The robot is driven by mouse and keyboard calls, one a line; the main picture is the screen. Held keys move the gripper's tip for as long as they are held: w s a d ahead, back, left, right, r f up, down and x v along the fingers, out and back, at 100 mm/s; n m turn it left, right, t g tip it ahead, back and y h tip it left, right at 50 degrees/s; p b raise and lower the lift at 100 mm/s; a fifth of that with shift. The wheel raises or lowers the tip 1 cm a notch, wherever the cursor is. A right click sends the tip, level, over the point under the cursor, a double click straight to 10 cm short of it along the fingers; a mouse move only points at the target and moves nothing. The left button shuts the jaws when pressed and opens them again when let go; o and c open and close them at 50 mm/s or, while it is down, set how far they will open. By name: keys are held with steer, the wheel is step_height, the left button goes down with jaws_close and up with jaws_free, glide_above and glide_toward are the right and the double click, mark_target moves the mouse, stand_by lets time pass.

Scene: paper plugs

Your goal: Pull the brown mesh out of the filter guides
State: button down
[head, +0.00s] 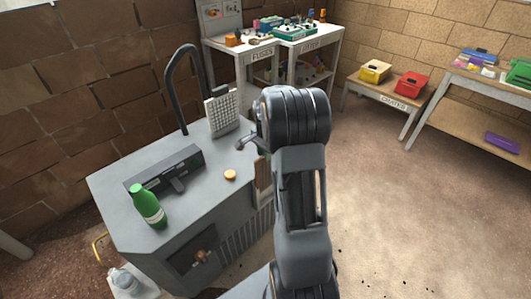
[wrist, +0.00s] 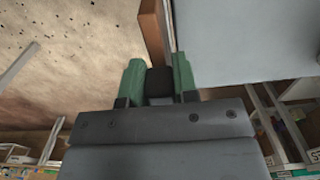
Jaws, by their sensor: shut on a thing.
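The brown mesh (head: 263,173) shows as a narrow brown strip at the right side of the grey cabinet (head: 130,190), mostly hidden behind my arm in the head view. In the wrist view it is a brown edge (wrist: 152,32) beside the pale grey cabinet face. My gripper (wrist: 159,78) has green fingers on either side of a dark block at the near end of the brown edge. It is shut on this part of the mesh. The filter guides cannot be made out.
A crate bench (head: 392,98) stands at the back right. The floor right of my arm is open.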

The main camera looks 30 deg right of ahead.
steer(key=shift+r+p, duration=3.2)
steer(key=shift+r, duration=1.2)
steer(key=shift+r+p, duration=1.2)
steer(key=shift+r, duration=0.15)
